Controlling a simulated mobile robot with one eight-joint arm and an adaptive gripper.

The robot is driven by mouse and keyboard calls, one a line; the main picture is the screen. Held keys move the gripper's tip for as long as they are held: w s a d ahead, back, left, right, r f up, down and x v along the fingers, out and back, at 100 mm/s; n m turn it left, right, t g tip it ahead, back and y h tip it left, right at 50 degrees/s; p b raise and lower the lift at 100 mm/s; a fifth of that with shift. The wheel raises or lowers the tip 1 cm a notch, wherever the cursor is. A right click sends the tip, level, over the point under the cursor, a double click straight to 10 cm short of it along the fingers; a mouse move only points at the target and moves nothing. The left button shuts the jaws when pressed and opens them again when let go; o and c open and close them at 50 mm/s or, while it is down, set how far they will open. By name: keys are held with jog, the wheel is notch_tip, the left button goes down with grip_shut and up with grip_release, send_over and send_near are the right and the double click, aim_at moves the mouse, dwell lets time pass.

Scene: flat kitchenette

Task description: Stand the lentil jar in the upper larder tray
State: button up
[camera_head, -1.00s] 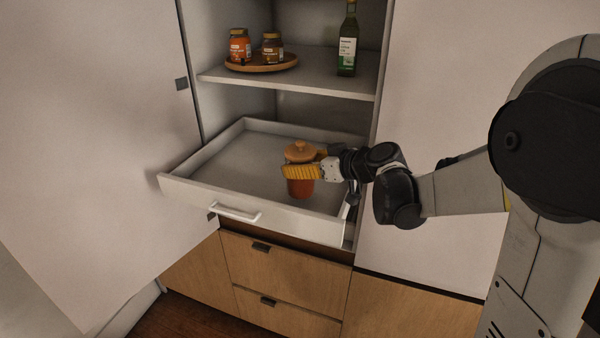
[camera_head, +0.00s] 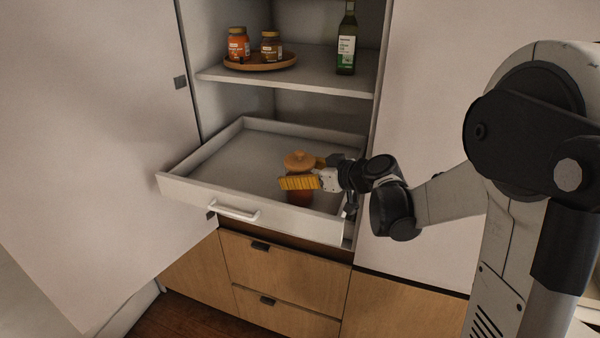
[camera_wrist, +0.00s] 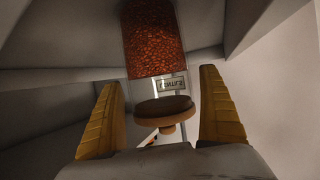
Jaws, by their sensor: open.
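The lentil jar (camera_head: 299,198), with red-orange contents and a round tan lid, stands upright inside the pulled-out white tray (camera_head: 197,192), towards its front right. My gripper (camera_head: 300,183) has yellow ribbed fingers and is at the jar from the right; the near finger hides the jar's middle. In the wrist view the jar (camera_wrist: 153,45) appears lid-down, with a small label and its lid between the open fingers of my gripper (camera_wrist: 160,82). Gaps show on both sides of the lid there. Contact between the fingers and the jar body is hard to tell.
A shelf (camera_head: 310,84) above the tray holds a round wooden tray (camera_head: 262,66) with two small jars, and a green bottle (camera_head: 346,40). A large white door (camera_head: 90,130) stands open at the left. The tray's left and back are clear.

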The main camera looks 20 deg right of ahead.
jog(key=shift+r, duration=0.2)
jog(key=v, duration=1.1)
jog(key=s+a+f+m+g+h, duration=0.3)
jog(key=s+a, duration=0.4)
jog(key=s, duration=0.3)
jog(key=s+f+m+h, duration=0.1)
jog(key=s+h, duration=0.1)
jog(key=s, duration=0.3)
jog(key=s+d+f+m+g+h, duration=0.1)
jog(key=s+m+h, duration=0.1)
jog(key=s, duration=0.4)
jog(key=shift+d+f, duration=0.2)
jog(key=shift+d, duration=0.1)
jog(key=shift+s, duration=0.1)
jog(key=shift+c, duration=0.3)
